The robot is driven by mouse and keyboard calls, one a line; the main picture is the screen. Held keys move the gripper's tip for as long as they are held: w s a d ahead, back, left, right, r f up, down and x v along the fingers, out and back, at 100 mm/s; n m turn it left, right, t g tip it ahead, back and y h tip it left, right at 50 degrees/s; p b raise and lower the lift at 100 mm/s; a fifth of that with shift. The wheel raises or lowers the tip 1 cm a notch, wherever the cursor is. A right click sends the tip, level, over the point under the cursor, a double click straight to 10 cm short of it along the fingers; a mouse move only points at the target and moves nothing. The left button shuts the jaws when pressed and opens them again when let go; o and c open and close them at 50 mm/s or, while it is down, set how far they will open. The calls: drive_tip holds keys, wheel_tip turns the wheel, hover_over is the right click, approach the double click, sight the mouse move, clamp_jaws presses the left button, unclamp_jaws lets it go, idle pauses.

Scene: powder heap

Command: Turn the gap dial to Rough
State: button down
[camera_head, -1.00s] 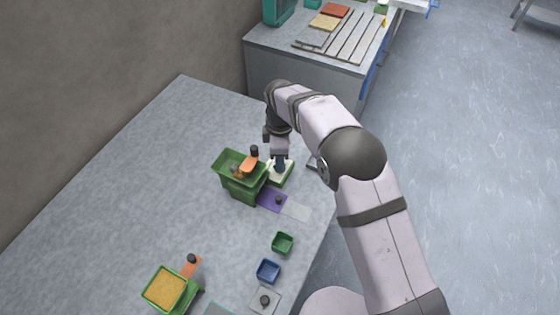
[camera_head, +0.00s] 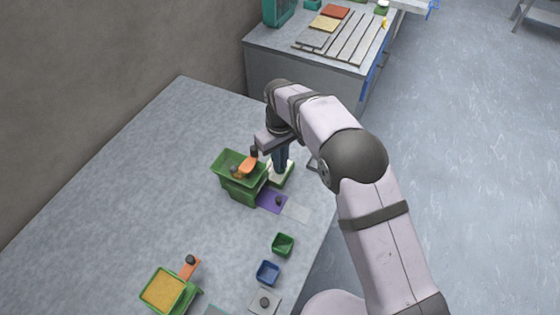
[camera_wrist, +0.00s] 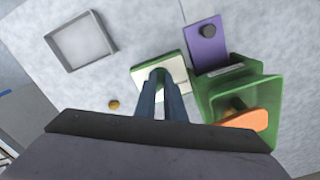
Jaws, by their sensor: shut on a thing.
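The gap dial's cream plate with a green edge (camera_wrist: 144,78) lies beside the green hopper machine (camera_head: 242,189). The plate also shows in the head view (camera_head: 283,178), partly behind my gripper. My gripper (camera_wrist: 160,76) points down over the plate, its fingers close together and shut on the dial's knob. The knob is mostly hidden between the fingers, and I cannot read any marks or pointer on the dial. The machine's green hopper (camera_wrist: 245,95) stands just right of my fingers in the wrist view, with an orange gate inside it (camera_wrist: 243,120).
A purple plate (camera_head: 270,201) with a dark knob juts from the machine. Nearer on the bench are a green cup (camera_head: 283,244), a blue cup (camera_head: 268,271) and a second green hopper with yellow powder (camera_head: 164,290). A grey tray (camera_wrist: 80,42) lies left in the wrist view.

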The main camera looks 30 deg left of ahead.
drive_tip(key=shift+r+m, duration=0.1)
drive_tip(key=shift+m, duration=2)
drive_tip(key=c, duration=1.8)
unclamp_jaws()
drive_tip(key=shift+c, duration=0.2)
drive_tip(key=shift+r+b, duration=1.15)
drive_tip(key=shift+r, duration=2.5)
